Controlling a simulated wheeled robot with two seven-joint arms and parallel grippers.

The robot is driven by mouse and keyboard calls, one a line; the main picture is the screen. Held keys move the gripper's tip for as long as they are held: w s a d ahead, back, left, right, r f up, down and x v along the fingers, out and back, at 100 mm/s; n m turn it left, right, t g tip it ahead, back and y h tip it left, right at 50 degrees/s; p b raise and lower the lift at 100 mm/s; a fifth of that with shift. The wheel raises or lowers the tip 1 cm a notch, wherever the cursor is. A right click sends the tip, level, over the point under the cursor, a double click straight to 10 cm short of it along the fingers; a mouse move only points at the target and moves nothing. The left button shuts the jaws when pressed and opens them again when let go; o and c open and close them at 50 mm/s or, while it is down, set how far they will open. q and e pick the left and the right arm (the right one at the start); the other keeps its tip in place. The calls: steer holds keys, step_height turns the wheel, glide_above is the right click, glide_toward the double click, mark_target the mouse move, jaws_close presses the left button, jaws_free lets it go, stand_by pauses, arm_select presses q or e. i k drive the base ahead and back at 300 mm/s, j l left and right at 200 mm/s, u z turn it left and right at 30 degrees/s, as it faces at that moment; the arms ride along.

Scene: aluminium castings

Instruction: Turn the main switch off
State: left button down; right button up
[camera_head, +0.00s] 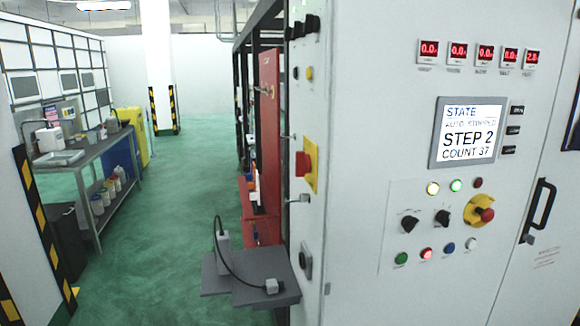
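A red switch handle on a yellow plate (304,164), which looks like the main switch, is mounted on the narrow left side face of the white control cabinet (365,200). I see it at a steep angle and cannot clearly tell its setting. The cabinet's screen (467,132) is lit and reads "STATE", "STEP 2" and "COUNT 37"; the line between looks like "AUTO STOPPED". Neither of my grippers is in view.
A red emergency-stop button on yellow (481,211), several lamps and knobs, and a black door handle (539,209) are on the front. A grey shelf (250,277) with a cable juts out below the switch. Green floor (165,240) lies open to the left, beside a workbench (85,158).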

mark_target(303, 163)
steer(key=i+j+u, duration=0.15)
steer(key=u, duration=0.25)
steer(key=i+u, duration=0.75)
steer(key=i+l+u, duration=0.15)
steer(key=u, duration=0.2)
steer(key=i+j, duration=0.1)
steer(key=i, duration=0.45)
steer(key=i+j, duration=0.1)
steer(key=i, duration=0.4)
steer(key=i+j+z, duration=0.1)
steer(key=z, duration=0.35)
steer(key=i+j+z, duration=0.25)
steer(key=z, duration=0.15)
steer(key=i+j+z, duration=0.25)
steer(key=z, duration=0.2)
